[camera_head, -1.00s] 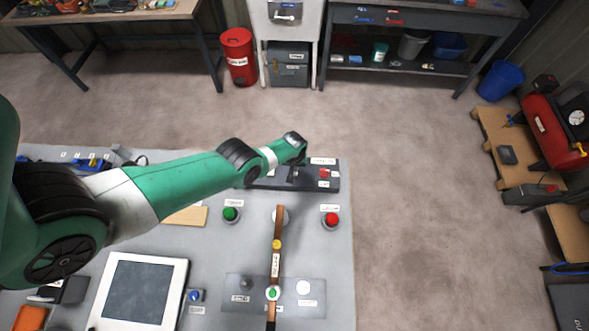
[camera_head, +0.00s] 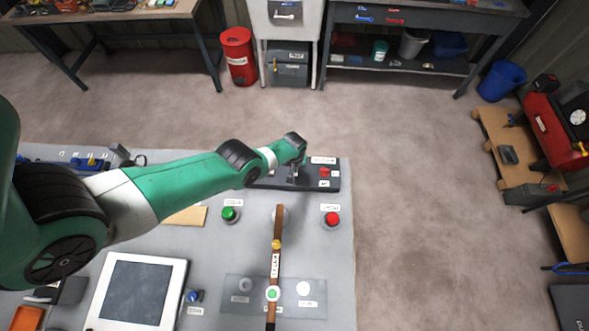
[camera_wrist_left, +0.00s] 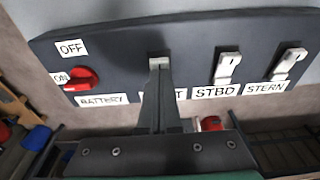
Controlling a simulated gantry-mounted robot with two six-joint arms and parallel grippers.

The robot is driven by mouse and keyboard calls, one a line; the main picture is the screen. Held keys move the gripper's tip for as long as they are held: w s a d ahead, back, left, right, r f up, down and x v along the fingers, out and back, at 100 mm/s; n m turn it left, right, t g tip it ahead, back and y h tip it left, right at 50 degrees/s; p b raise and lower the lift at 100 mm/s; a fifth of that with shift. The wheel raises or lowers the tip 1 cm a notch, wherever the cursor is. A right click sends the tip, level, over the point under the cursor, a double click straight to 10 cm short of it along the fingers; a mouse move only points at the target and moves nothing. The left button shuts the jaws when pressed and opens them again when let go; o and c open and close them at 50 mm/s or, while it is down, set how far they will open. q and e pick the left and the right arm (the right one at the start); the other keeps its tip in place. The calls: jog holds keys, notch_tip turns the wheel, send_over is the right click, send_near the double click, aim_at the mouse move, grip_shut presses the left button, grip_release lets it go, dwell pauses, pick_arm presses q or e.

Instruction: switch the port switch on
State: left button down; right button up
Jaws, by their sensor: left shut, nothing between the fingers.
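The dark switch panel (camera_head: 332,182) lies at the far edge of the grey bench in the head view. In the left wrist view the panel (camera_wrist_left: 120,52) carries a red BATTERY knob (camera_wrist_left: 84,79) beside the ON label, and several metal toggle switches. The STBD switch (camera_wrist_left: 227,66) and STERN switch (camera_wrist_left: 290,62) are in plain sight. The port switch (camera_wrist_left: 159,61) shows only its top at my fingertips; its label is mostly covered. My left gripper (camera_wrist_left: 158,78) is shut and empty, its tips at or against that switch; contact is unclear. My right gripper is out of view.
A green button (camera_head: 229,214) and a red button (camera_head: 332,219) sit on the bench nearer than the panel. Bare floor lies beyond and right of the bench.

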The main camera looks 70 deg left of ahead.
pick_arm(q)
jog(key=shift+f+b, duration=0.45)
jog(key=shift+f, duration=0.05)
notch_tip(320, 180, up, 7)
jog(key=p, duration=0.7)
jog(key=shift+r, duration=0.1)
dwell(0.5)
